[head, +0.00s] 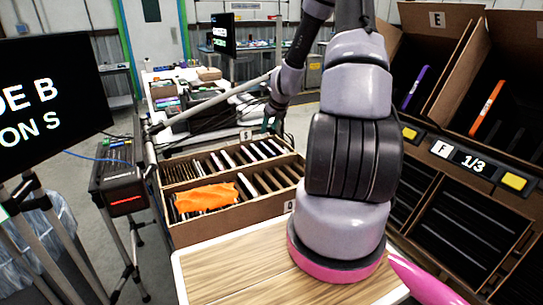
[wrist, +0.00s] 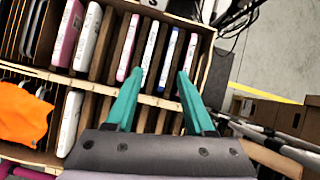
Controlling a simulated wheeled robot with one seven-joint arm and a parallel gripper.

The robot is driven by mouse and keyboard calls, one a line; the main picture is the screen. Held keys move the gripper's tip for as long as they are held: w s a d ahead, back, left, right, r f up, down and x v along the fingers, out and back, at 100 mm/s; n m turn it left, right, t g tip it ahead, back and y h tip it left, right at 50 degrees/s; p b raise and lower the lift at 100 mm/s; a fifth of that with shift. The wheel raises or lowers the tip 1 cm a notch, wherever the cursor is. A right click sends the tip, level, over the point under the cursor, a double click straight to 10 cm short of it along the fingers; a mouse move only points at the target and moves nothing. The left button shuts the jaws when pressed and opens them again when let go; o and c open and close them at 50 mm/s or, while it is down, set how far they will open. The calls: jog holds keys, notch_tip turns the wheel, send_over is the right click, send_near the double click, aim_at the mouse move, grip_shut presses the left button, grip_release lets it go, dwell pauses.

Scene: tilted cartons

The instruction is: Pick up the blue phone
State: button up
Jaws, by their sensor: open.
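My gripper (wrist: 160,72) is open, with two teal fingers apart over a divided carton (wrist: 213,60) of upright slim phones. Nothing is held between the fingertips. A slim phone with a bluish edge (wrist: 169,60) stands in a slot just beyond and between the fingertips, apart from them as far as I can tell. Pale and pink-edged phones stand in slots on both sides of it. In the head view the same carton (head: 185,236) stands beyond the wooden top, and no blue phone can be made out there.
An orange crumpled cloth (head: 207,197) lies over the carton's near row, at the left in the wrist view (wrist: 22,112). Tilted cartons on the right hold a purple item (head: 416,87) and an orange item (head: 487,108). A wooden top (head: 235,265) lies in front.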

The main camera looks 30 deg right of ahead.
aim_at(268, 149)
jog(key=f, duration=0.1)
jog(key=d+f+m, duration=0.1)
jog(key=f+m, duration=0.1)
jog(key=shift+w+d, duration=0.1)
jog(key=shift+d, duration=0.2)
jog(key=x, duration=0.5)
jog(key=shift+d, duration=0.2)
jog(key=shift+x, duration=3)
jog(key=shift+d, duration=0.2)
jog(key=shift+f, duration=0.3)
grip_shut()
